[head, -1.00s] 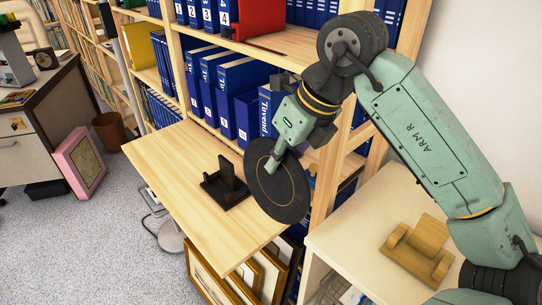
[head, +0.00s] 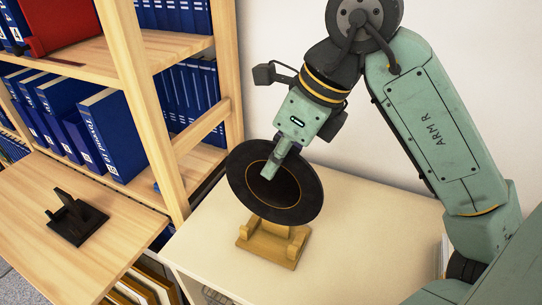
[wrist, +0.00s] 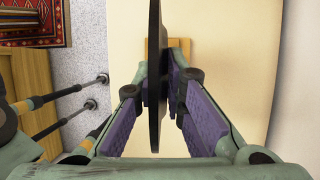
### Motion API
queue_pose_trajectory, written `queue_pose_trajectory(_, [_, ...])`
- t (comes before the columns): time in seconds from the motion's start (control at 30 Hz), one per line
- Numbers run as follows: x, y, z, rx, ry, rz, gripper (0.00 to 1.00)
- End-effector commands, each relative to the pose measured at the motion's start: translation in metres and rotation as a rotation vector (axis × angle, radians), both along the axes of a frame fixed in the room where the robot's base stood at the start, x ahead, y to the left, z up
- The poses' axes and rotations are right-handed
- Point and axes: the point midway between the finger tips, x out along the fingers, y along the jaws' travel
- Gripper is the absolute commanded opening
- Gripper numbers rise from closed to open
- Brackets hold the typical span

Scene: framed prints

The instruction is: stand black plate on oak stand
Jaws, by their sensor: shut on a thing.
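The black plate (head: 262,185), round with a thin gold ring, is held by my gripper (head: 272,170) in the head view. In the wrist view the plate (wrist: 154,75) shows edge-on between the purple finger pads of my gripper (wrist: 155,92), which is shut on it. The oak stand (head: 265,245) is on the cream tabletop, behind and below the plate in the head view; the plate hides part of it. A part of the oak stand (wrist: 180,46) shows beyond the plate in the wrist view. Whether plate and stand touch cannot be told.
A dark stand (head: 76,218) sits on the wooden shelf board (head: 105,255) at left. A bookcase with blue binders (head: 112,135) rises behind it. The cream tabletop (head: 360,215) is clear to the right of the oak stand. Framed pictures (head: 140,288) lean below.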

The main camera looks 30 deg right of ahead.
Motion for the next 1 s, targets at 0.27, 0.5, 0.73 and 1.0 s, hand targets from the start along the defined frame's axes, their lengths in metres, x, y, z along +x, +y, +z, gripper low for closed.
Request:
queue_pose_trajectory(0.27, [-0.001, 0.0, -0.007, 0.001, -0.001, 0.001, 0.0])
queue_pose_trajectory(0.5, [0.0, 0.0, -0.023, 0.002, 0.0, 0.002, 0.0])
queue_pose_trajectory(0.73, [0.0, 0.0, -0.04, 0.001, -0.001, 0.001, 0.0])
queue_pose_trajectory(1.0, [0.0, 0.0, -0.058, 0.0, -0.001, 0.001, 0.0])
